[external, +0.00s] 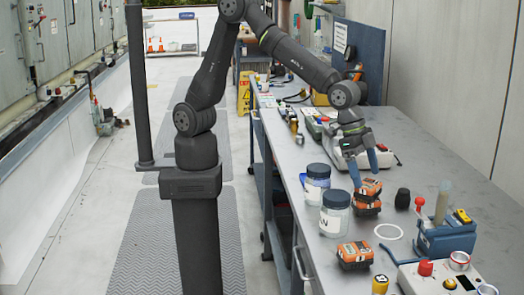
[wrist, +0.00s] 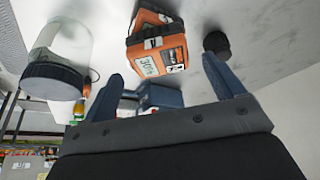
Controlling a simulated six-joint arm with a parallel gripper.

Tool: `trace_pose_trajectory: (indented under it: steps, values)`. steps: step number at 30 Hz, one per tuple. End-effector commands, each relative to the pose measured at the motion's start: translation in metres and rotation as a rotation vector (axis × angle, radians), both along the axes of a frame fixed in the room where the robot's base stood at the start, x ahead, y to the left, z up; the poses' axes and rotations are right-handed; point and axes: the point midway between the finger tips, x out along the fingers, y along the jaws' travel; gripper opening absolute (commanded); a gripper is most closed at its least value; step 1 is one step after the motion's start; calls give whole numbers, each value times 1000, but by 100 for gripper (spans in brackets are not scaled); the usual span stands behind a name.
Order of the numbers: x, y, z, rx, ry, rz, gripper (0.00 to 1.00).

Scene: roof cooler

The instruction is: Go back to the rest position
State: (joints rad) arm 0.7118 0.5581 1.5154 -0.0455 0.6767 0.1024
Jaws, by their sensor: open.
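My gripper (external: 365,175) is over the workbench, just behind and above an orange-and-black battery-like block (external: 370,188). In the wrist view my gripper (wrist: 166,82) shows its two blue-grey fingers spread apart with nothing held between them. The orange block (wrist: 156,48) appears beyond the fingertips, apart from them in that view. A similar orange piece (external: 366,207) sits directly beneath the block, so they look stacked. The exact gap between fingers and block cannot be told from the external view.
Two lidded jars (external: 335,214) (external: 316,184) stand left of the stack. A black knob-like piece (external: 402,199) is to its right. Another orange block (external: 355,256), a white ring (external: 388,232) and a blue tool holder (external: 445,238) are nearer the front. A blue panel (external: 362,55) stands behind.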

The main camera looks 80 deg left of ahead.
Motion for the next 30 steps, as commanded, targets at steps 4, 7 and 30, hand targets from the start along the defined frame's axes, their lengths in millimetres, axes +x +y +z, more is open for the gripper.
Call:
trace_pose_trajectory:
  steps: [4,7,30]
  values:
    - [-8,8,28,-2,-3,0,87]
    - [-13,13,46,-2,-3,0,87]
    - [10,-10,-38,2,2,0,87]
